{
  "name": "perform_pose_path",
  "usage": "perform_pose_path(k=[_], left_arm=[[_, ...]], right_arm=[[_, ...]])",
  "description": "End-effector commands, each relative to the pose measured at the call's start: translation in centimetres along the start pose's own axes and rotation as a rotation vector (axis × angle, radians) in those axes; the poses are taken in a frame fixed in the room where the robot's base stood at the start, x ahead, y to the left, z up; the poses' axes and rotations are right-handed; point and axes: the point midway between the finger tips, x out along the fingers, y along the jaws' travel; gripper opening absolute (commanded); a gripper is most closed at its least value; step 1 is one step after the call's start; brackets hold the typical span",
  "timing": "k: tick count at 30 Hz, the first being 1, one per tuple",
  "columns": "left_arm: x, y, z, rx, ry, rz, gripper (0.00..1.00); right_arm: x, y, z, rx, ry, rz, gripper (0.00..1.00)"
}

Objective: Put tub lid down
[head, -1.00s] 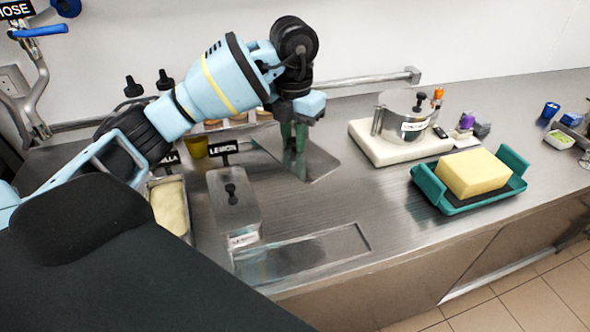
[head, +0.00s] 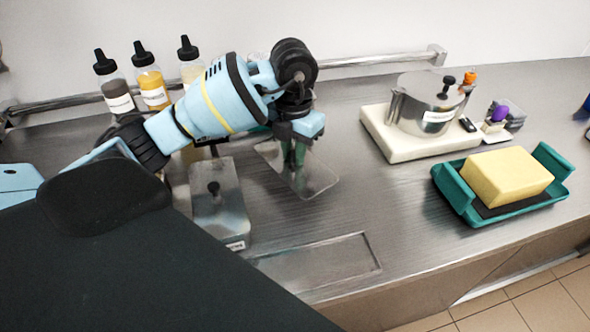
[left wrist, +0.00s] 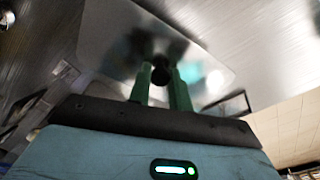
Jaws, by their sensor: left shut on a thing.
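A thin metal tub lid (head: 318,183) with rounded corners is in the middle of the head view. My left gripper (head: 293,150) has its green fingers shut on the lid's small dark knob. In the left wrist view, the green fingers (left wrist: 161,82) pinch the knob, with the lid (left wrist: 115,35) spread out beyond them. I cannot tell whether the lid touches the counter or hangs just above it. A second metal lid with a black knob (head: 214,189) is to the left. My right gripper is out of view.
A rectangular framed area (head: 320,268) lies in the counter's front. A pot (head: 425,105) stands on a white board (head: 385,140). A yellow block (head: 508,177) sits on a teal tray (head: 515,208). Bottles (head: 150,83) stand at the back left.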

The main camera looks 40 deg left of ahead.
Motion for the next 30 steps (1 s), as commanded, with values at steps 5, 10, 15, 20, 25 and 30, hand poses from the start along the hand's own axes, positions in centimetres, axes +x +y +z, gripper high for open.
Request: perform_pose_path(k=[5, 10, 15, 20, 25, 30], left_arm=[[1.5, 0.1, 0.1, -0.001, -0.004, 0.000, 0.00], [1.7, 0.1, 0.1, -0.001, -0.004, 0.000, 0.00], [3.3, 0.0, 0.0, 0.000, -0.001, -0.001, 0.00], [5.2, 0.1, 0.0, -0.001, -0.002, 0.000, 0.00], [5.3, 0.1, 0.1, 0.000, -0.005, 0.000, 0.00], [5.5, 0.1, 0.1, 0.000, -0.004, 0.000, 0.00]], right_arm=[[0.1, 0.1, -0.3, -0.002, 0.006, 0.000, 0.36], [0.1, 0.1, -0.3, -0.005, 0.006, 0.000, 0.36], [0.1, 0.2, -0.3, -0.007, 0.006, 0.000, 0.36], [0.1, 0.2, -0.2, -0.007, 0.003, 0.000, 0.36], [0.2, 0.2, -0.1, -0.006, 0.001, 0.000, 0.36], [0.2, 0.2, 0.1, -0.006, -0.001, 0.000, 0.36]])
